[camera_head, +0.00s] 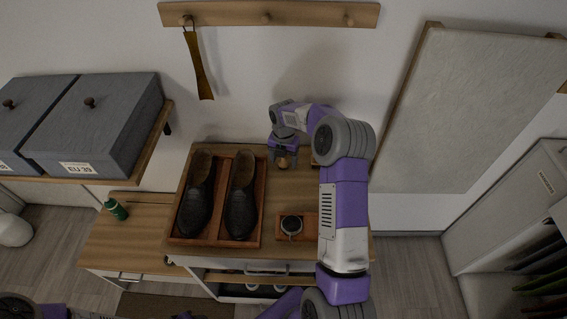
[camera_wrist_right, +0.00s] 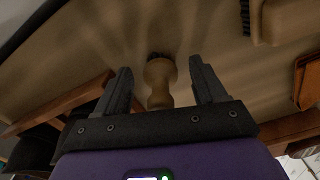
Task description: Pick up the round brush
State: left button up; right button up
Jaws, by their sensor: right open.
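The round brush (camera_wrist_right: 159,78) has a pale wooden knobbed handle and dark bristles at its far end. In the right wrist view it lies between the two fingers of my right gripper (camera_wrist_right: 160,70), with a gap on each side. In the head view, a small tan part of the brush (camera_head: 283,162) shows at the tips of my right gripper (camera_head: 284,157), at the back of the wooden bench top. The right gripper is open. My left gripper does not show; only parts of my left arm appear at the bottom left.
A wooden tray (camera_head: 222,241) with two dark shoes stands left of the right gripper. A small round tin (camera_head: 291,225) sits on a small tray in front. A larger wooden brush (camera_wrist_right: 285,22) lies at the upper right of the wrist view. The wall is close behind.

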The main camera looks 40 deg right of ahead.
jog(key=shift+c, duration=0.3)
jog(key=c, duration=1.1)
notch_tip(320, 180, up, 10)
jog(key=shift+r+p, duration=0.1)
jog(key=shift+p, duration=0.9)
